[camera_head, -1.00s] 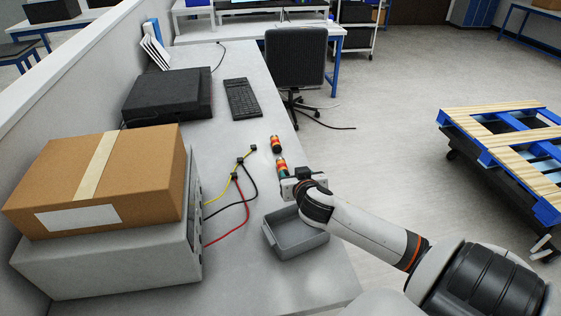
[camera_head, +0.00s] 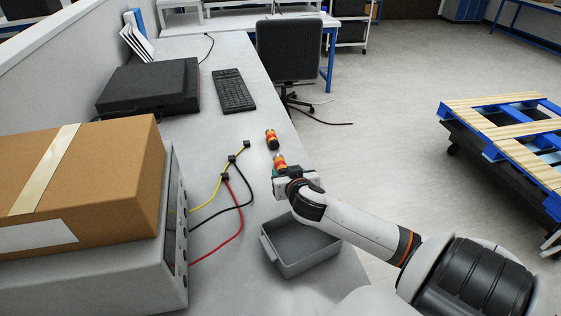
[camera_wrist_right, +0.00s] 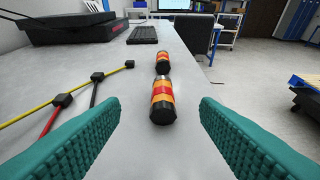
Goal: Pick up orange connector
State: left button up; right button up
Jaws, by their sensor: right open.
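Two orange connectors with black ends and red bands lie on the grey table. The nearer orange connector (camera_wrist_right: 162,100) lies ahead of and between the open fingers of my right gripper (camera_wrist_right: 160,135) in the right wrist view, touched by neither finger. In the head view this nearer connector (camera_head: 279,161) shows just beyond my right gripper (camera_head: 279,176), which partly hides it. The farther orange connector (camera_head: 271,139) lies a little beyond it, and also shows in the right wrist view (camera_wrist_right: 162,61). My left gripper is not in view.
A grey tray (camera_head: 266,250) stands on the table below my right arm. Yellow, black and red cables (camera_head: 241,205) run left of the connectors from a grey box (camera_head: 174,240) under a cardboard carton (camera_head: 120,165). A keyboard (camera_head: 233,91) lies farther back.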

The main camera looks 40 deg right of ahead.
aim_at(281, 162)
jog(key=shift+w+f, duration=0.1)
jog(key=shift+f, duration=0.45)
jog(key=shift+w+d, duration=0.15)
jog(key=shift+w, duration=0.05)
jog(key=p+x, duration=0.1)
jog(key=x, duration=0.5)
jog(key=shift+d+p, duration=0.1)
jog(key=shift+p, duration=0.3)
jog(key=shift+w+d+p, duration=0.35)
jog(key=shift+w, duration=0.05)
jog(key=p+x, duration=0.1)
jog(key=x, duration=0.2)
jog(key=shift+d, duration=0.1)
jog(key=shift+w+d+f, duration=0.2)
jog(key=shift+w+f, duration=0.15)
jog(key=shift+w, duration=0.15)
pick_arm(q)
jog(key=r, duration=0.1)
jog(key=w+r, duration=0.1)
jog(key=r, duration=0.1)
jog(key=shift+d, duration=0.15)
pick_arm(e)
jog(key=shift+c, duration=0.2)
jog(key=c, duration=1)
